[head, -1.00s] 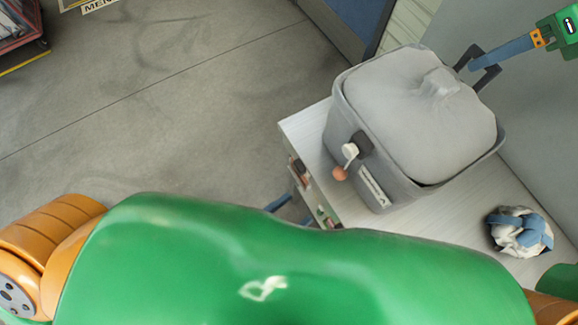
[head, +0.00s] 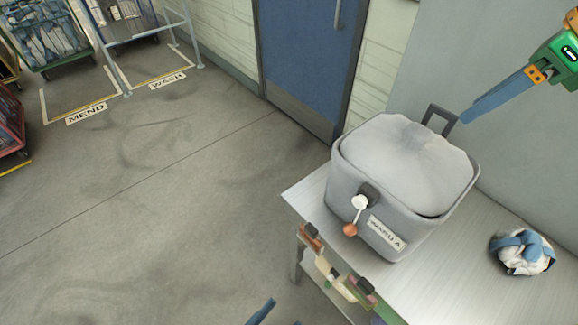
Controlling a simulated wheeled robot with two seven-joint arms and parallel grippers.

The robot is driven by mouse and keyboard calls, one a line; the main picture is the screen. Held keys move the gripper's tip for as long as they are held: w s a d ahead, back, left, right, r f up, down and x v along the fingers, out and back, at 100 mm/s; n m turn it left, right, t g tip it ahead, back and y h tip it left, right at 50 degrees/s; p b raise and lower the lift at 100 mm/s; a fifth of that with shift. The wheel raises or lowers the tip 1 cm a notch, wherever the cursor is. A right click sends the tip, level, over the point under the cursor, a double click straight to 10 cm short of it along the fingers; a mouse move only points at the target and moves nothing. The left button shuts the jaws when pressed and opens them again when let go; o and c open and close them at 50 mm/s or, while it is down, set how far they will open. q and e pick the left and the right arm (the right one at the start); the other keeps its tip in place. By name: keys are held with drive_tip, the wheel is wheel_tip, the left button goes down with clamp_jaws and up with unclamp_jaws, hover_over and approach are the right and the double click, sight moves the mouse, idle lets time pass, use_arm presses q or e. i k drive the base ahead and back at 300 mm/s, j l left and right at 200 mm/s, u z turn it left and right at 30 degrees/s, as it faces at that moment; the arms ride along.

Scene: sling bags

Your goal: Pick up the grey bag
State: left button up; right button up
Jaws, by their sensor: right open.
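The grey bag (head: 345,195) stands upright on a pale table at right in the head view. It is boxy, with a light grey bulging top, a dark handle loop (head: 440,118) at its back and a "WARD A" label on its front. My right gripper (head: 467,116) comes in from the upper right, with blue fingers. Its tips are just right of the handle in the picture; I cannot tell whether they touch. It is open and holds nothing visible. A blue tip at the bottom edge (head: 262,312) looks like my left gripper, mostly out of frame.
The pale table (head: 455,270) also holds a white and blue cloth bundle (head: 523,252) at right. Small items hang at its left front edge (head: 335,278). A grey wall stands behind and a blue door (head: 308,60) further back. Wheeled carts (head: 45,35) are at upper left; the middle floor is clear.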

sight(411, 179)
drive_tip(key=k+j, duration=0.85)
drive_tip(key=j, duration=0.25)
